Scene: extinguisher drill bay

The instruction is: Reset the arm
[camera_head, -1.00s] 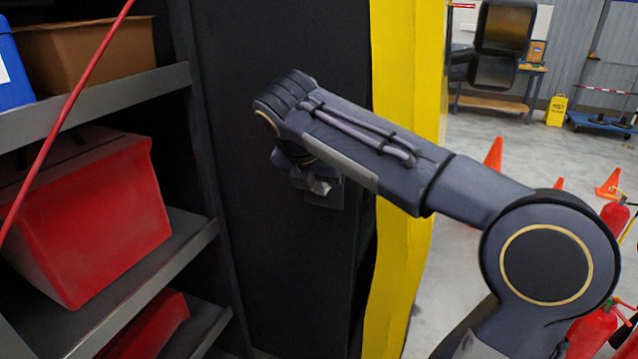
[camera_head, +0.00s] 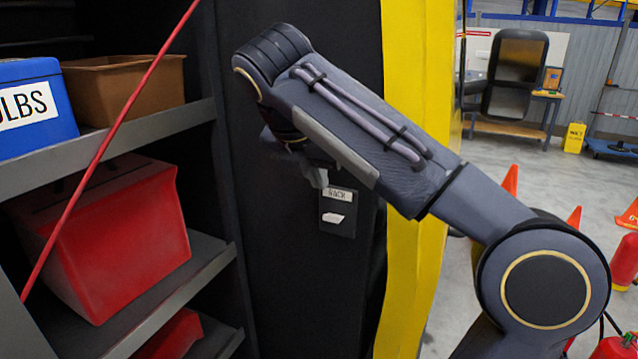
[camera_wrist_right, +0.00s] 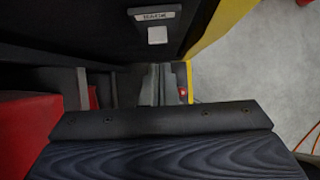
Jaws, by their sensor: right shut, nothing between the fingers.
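My right arm comes in from the lower right in the head view and bends up to the left. My right gripper (camera_head: 319,178) hangs under the wrist, mostly hidden behind it. It is shut and empty, in front of the black panel (camera_head: 340,265). A small labelled plate with a white tab (camera_head: 333,218) is on that panel, just below and right of the gripper. In the right wrist view the label (camera_wrist_right: 157,14) and the white tab (camera_wrist_right: 157,35) show at the top. My left gripper is not in view.
Shelves at left hold a blue labelled bin (camera_head: 35,105), a brown bin (camera_head: 125,90) and a red bin (camera_head: 120,235). A red line (camera_head: 110,138) crosses in front. A yellow post (camera_head: 412,240) stands behind my arm. Orange cones (camera_head: 510,181) and red extinguishers (camera_head: 625,262) stand at right.

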